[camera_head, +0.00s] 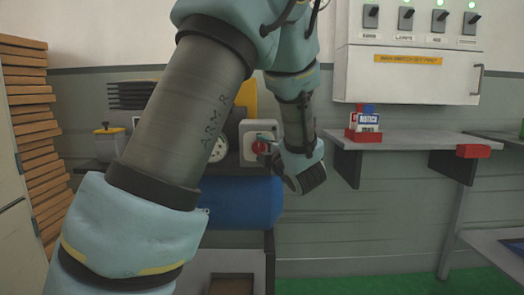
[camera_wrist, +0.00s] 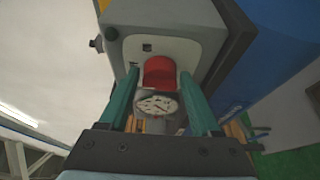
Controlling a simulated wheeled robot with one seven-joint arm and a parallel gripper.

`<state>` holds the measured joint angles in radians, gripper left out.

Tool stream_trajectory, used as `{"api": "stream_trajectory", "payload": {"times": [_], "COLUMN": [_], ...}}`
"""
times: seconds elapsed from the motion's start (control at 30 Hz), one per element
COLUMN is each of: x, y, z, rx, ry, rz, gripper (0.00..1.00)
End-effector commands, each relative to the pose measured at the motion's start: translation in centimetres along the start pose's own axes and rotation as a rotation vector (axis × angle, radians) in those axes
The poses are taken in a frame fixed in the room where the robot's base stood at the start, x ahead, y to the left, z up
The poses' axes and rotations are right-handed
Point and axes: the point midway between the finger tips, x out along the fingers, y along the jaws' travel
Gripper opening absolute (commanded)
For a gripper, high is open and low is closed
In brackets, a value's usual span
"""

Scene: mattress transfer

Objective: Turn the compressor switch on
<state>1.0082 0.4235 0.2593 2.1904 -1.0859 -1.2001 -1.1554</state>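The compressor has a blue tank (camera_head: 235,200) below a grey switch box (camera_head: 250,130) in the head view. A red switch (camera_head: 259,147) sits on the front of the box. In the wrist view the red switch (camera_wrist: 159,72) is at the middle, on the pale face of the box (camera_wrist: 190,50). My gripper (camera_wrist: 159,75) is open, with one teal finger on each side of the switch and small gaps visible. In the head view my gripper (camera_head: 268,140) is at the switch from the right, partly hidden by my wrist.
A round gauge (camera_head: 217,149) is left of the box, and the gauge dial (camera_wrist: 157,104) shows between my fingers. A wall panel (camera_head: 408,75) with several switches hangs at the upper right. A shelf (camera_head: 415,138) holds small boxes. Stacked boards (camera_head: 28,130) stand at the left.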

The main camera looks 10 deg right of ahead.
Motion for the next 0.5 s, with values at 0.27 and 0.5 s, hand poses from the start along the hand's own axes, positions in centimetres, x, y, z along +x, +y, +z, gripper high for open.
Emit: {"api": "stream_trajectory", "payload": {"times": [0.27, 0.5], "x": [-0.01, -0.02], "y": [0.00, -0.02], "z": [0.00, -0.01], "rx": [0.000, 0.000], "ry": [0.000, 0.000], "rz": [0.000, 0.000], "gripper": [0.32, 0.05]}}
